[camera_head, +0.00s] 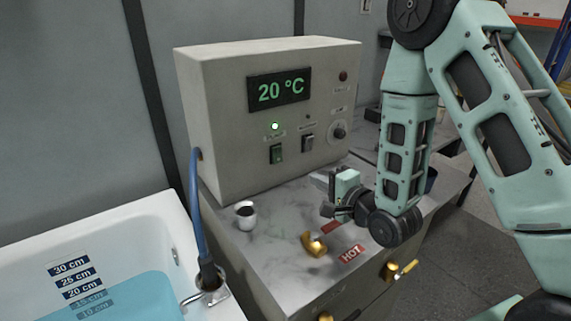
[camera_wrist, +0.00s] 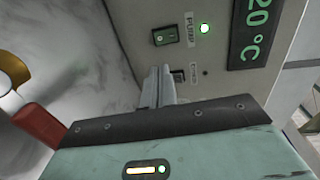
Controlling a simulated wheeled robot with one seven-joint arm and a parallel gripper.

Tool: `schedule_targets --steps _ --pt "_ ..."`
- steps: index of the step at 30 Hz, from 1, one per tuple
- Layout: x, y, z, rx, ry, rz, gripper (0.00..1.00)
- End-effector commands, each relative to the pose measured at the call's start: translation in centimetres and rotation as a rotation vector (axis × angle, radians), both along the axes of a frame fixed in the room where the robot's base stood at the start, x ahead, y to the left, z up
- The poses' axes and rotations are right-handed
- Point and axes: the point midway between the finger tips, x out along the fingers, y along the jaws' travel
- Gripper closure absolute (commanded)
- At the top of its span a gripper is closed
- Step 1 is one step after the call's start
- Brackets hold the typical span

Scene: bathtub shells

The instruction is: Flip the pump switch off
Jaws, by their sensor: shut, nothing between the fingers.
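The pump switch (camera_head: 277,154) is a green rocker on the front of the beige control box (camera_head: 220,120). In the wrist view the switch (camera_wrist: 165,37) sits beside a PUMP label, with a lit green lamp (camera_wrist: 205,28) to its right. That lamp (camera_head: 275,127) also glows above the switch in the head view. My gripper (camera_head: 322,181) is shut and empty, in front of the box and lower right of the switch. In the wrist view its fingertips (camera_wrist: 160,72) point toward the panel below the switch, apart from it. They partly cover a second, dark switch (camera_wrist: 180,75).
The display (camera_head: 279,90) reads 20 °C. A knob (camera_head: 339,132) is at the panel's right. A white cup (camera_head: 245,215) and a brass fitting (camera_head: 313,244) stand on the marble top. A blue hose (camera_head: 195,210) runs to the water-filled bathtub (camera_head: 185,235) at the left.

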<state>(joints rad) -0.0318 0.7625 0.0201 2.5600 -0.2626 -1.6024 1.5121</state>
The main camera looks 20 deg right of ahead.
Motion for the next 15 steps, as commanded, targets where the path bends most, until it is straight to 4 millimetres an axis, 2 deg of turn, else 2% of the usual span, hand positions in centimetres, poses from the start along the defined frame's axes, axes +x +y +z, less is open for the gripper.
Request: schedule_targets --steps 15 --pt "0.46 0.17 -0.41 -0.002 -0.005 0.003 1.00"
